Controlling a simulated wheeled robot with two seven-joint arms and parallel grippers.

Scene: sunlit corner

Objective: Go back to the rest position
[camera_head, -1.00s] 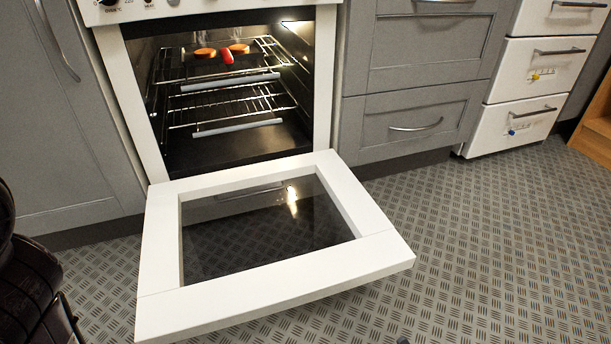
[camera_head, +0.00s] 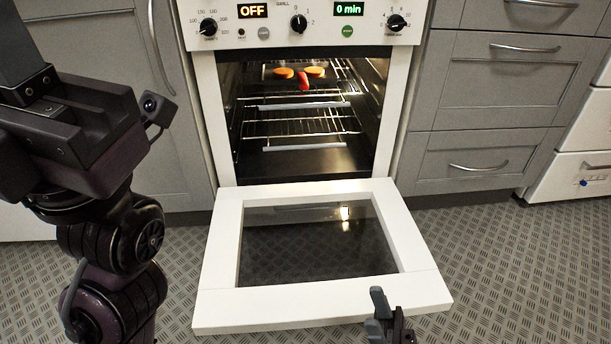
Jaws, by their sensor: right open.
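My right gripper (camera_head: 386,314) shows at the bottom of the head view, in front of the near edge of the oven door. Its jaws are open and I see nothing between them. My left arm rises along the left side of the view, with its dark links and a small camera showing. The fingers of my left gripper are not visible. The white oven door (camera_head: 325,308) is folded down flat. Inside the oven (camera_head: 310,162), orange round pieces (camera_head: 284,73) and a red item (camera_head: 304,82) rest on the upper rack.
The oven panel above has knobs (camera_head: 298,23) and displays reading OFF and 0 min. Grey cabinets and drawers (camera_head: 487,95) flank the oven. A white drawer unit (camera_head: 573,178) stands at the far right. The patterned floor (camera_head: 510,265) is clear at the right.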

